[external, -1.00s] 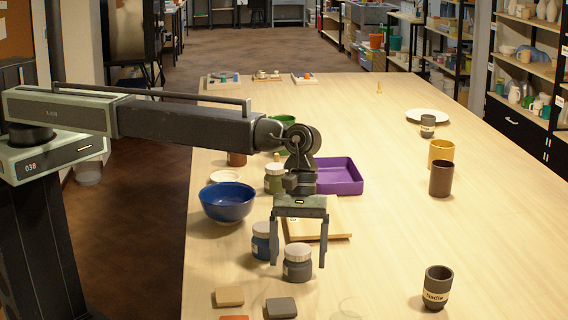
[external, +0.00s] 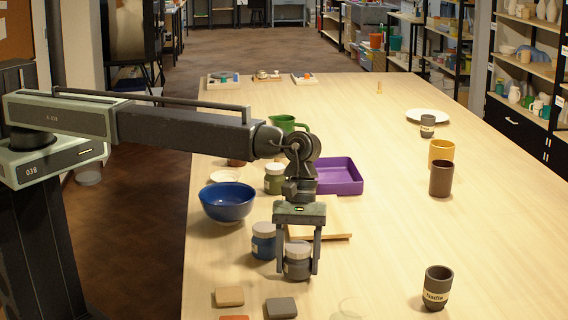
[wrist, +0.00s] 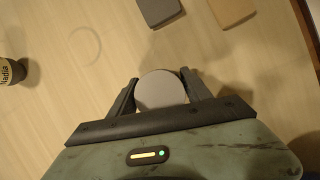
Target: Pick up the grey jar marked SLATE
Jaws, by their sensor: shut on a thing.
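The grey jar (external: 297,266) with a pale lid stands on the table in the external view; any lettering on it is too small to read. My gripper (external: 298,268) points straight down and is shut on this jar, one finger on each side. In the wrist view the jar's round pale lid (wrist: 161,91) sits between the two fingers of my gripper (wrist: 162,92). A blue jar (external: 264,241) with a similar lid stands close to its left and slightly behind.
A blue bowl (external: 228,202), a green jar (external: 274,178) and a purple tray (external: 340,176) stand behind. A wooden board (external: 325,236) lies just behind the gripper. Flat tiles (external: 281,308) lie in front. A dark cup (external: 436,287) stands at right; the table between is mostly clear.

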